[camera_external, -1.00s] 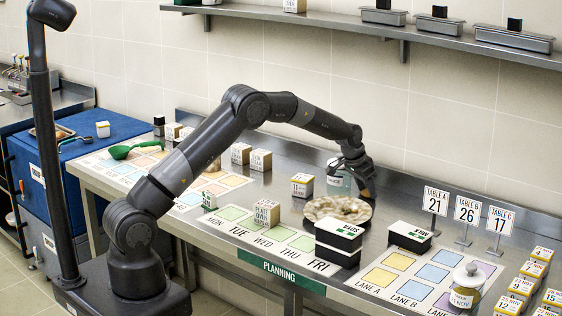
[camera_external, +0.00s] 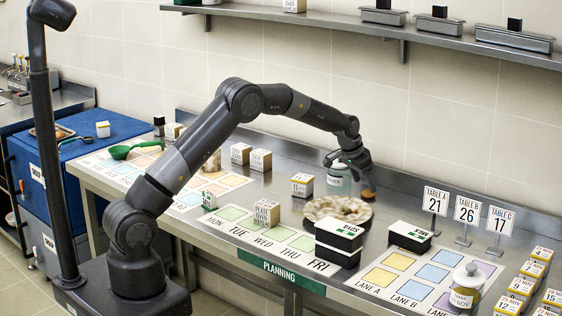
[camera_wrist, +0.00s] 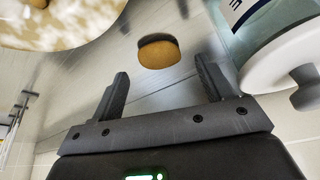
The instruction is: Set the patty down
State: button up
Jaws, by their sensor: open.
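The patty is a small round brown disc (camera_external: 369,192) on the steel counter, just behind and right of the mottled round slab. In the wrist view the patty (camera_wrist: 158,54) lies beyond the fingertips, on bare metal, with nothing gripping it. My gripper (camera_external: 357,168) is above and slightly left of the patty. In the wrist view its two fingers (camera_wrist: 160,86) are spread wide with empty space between them. The patty's underside is hidden.
The mottled slab (camera_external: 337,207) lies close in front. A jar with a white lid (camera_external: 339,182) stands beside the gripper; its lid is near the right finger in the wrist view (camera_wrist: 285,55). Black-topped boxes (camera_external: 338,240) stand nearer the front edge. Number signs (camera_external: 435,201) stand to the right.

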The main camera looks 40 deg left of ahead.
jog(key=s+a+r+n, duration=0.1)
jog(key=s+a+r, duration=0.2)
jog(key=s+r, duration=0.45)
jog(key=s+a+r, duration=0.4)
jog(key=r, duration=0.6)
jog(key=s+a+r+n, duration=0.1)
jog(key=s+a+r, duration=0.2)
jog(key=s, duration=0.3)
jog(key=s+a+r, duration=0.3)
jog(key=s, duration=0.3)
jog(key=s+a+f+n+y, duration=0.1)
jog(key=s+a+f, duration=0.1)
jog(key=s, duration=1.2)
jog(key=s+a+f+n+t, duration=0.1)
jog(key=s+a, duration=0.3)
jog(key=s, duration=1)
jog(key=shift+a+f+n+y, duration=0.3)
jog(key=shift+f+y, duration=0.1)
jog(key=shift+f, duration=0.1)
